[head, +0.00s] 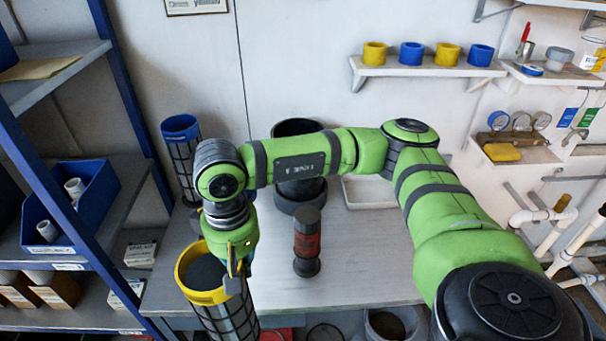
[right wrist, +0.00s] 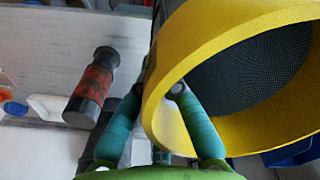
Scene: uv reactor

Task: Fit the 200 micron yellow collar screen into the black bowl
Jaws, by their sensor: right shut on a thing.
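The yellow collar screen (head: 188,290) has a yellow ring on top of a dark mesh cylinder with black ribs. It is at the front left of the bench in the head view, slightly tilted. My right gripper (head: 234,272) is shut on the right side of its collar. In the right wrist view, the teal fingers (right wrist: 166,95) pinch the yellow collar wall (right wrist: 155,85), and the dark mesh shows inside. A black cylindrical vessel (head: 291,203), likely the black bowl, stands behind my right forearm, which hides its middle. My left gripper is not in view.
A black and red cylinder (head: 307,240) stands upright on the bench (head: 375,270), right of the screen. A blue collar screen (head: 180,126) stands at the back left. A white tray (head: 370,196) lies behind. Blue-framed shelving (head: 128,90) borders the left. The bench's front right is clear.

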